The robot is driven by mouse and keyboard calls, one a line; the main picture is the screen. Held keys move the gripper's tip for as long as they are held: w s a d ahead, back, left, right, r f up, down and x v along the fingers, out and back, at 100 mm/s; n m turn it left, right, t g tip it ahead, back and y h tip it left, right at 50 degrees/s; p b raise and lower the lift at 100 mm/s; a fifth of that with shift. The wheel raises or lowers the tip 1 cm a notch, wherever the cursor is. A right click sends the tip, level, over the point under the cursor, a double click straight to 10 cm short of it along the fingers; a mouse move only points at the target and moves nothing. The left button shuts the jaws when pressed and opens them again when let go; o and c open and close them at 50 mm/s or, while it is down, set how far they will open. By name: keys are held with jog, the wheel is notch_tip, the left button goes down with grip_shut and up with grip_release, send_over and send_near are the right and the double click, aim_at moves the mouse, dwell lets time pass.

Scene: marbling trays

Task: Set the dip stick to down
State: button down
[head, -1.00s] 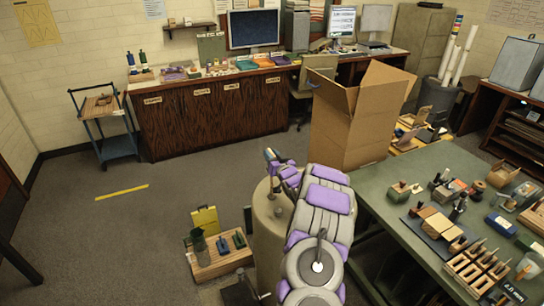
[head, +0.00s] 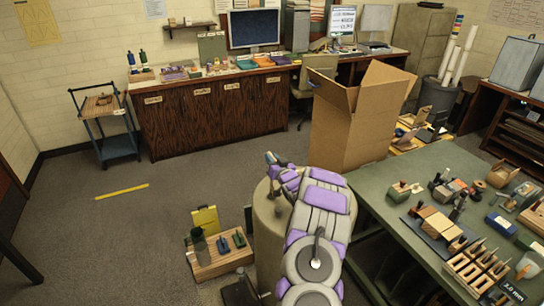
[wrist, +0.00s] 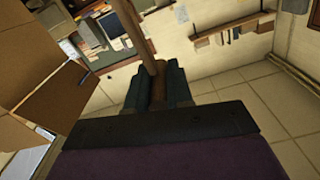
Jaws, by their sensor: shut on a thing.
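My gripper shows in the wrist view (wrist: 157,88), its two dark teal fingers shut on a brown stick (wrist: 150,52), which seems to be the dip stick. The stick runs up and slightly left from between the fingers. In the head view my gripper (head: 271,158) is small and partly hidden by my arm, over the top of a beige drum-like stand (head: 265,240). The stick cannot be made out clearly there. A small dark fitting (head: 278,207) is on the stand's top.
A green table (head: 400,193) with blocks and tools lies right of my arm. An open cardboard box (head: 345,125) stands behind it. A wooden crate (head: 215,268) sits on the floor left of the stand. The floor farther left is clear around a blue trolley (head: 118,147).

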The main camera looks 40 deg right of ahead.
notch_tip(320, 180, down, 8)
jog(key=shift+d+r, duration=0.1)
jog(key=c, duration=1)
grip_release()
jog(key=shift+s, duration=0.1)
jog(key=p+v, duration=0.2)
jog(key=v, duration=1.5)
jog(key=shift+s+d, duration=0.1)
jog(key=shift+d, duration=0.05)
jog(key=shift+c, duration=0.3)
